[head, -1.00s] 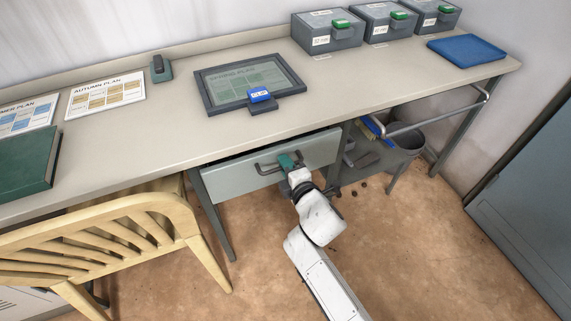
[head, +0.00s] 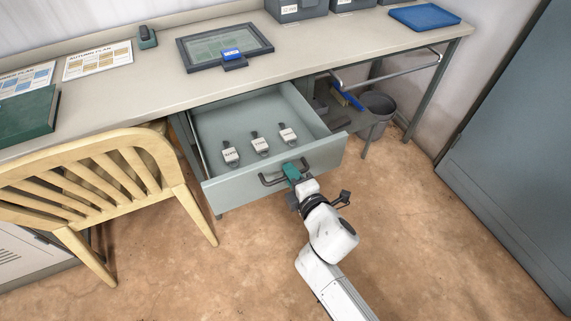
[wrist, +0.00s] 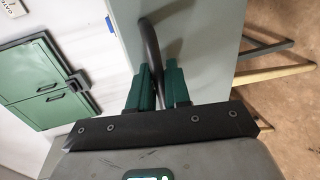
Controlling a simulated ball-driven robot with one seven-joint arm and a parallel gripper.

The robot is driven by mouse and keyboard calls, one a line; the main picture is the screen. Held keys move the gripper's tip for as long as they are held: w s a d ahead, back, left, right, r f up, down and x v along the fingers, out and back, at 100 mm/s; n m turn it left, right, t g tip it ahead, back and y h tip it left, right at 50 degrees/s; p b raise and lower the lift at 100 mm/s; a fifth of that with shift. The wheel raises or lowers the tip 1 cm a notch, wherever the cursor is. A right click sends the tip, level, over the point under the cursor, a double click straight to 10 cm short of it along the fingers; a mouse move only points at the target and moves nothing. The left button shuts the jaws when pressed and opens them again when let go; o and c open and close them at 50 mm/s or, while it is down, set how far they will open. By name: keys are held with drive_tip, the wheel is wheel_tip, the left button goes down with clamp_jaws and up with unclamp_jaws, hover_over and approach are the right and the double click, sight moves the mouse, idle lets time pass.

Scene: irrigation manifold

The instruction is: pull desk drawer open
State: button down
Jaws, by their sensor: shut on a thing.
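The desk drawer (head: 228,193) stands well out from under the desk, its light grey-green inside in view. Three small white tagged items (head: 260,145) lie in it. My gripper (head: 291,172) is at the drawer's front, its green fingers shut on the dark bar handle (head: 268,182). In the wrist view the fingers (wrist: 158,86) sit on both sides of the curved handle (wrist: 150,45), with the drawer front (wrist: 205,35) behind it.
A wooden chair (head: 122,150) stands left of the drawer. A grey bin (head: 377,104) and a low shelf are under the desk at right. A grey cabinet (head: 510,150) is at far right. The brown floor (head: 420,230) between is clear.

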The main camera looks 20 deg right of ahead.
drive_tip(key=shift+f+v, duration=0.2)
drive_tip(key=shift+v, duration=0.65)
drive_tip(key=shift+f+v, duration=0.15)
drive_tip(key=shift+v, duration=0.75)
drive_tip(key=shift+f+v, duration=0.2)
drive_tip(key=shift+v, duration=0.65)
drive_tip(key=c, duration=1.3)
unclamp_jaws()
drive_tip(key=shift+s, duration=0.1)
drive_tip(key=v, duration=1)
drive_tip(key=shift+s+b, duration=0.35)
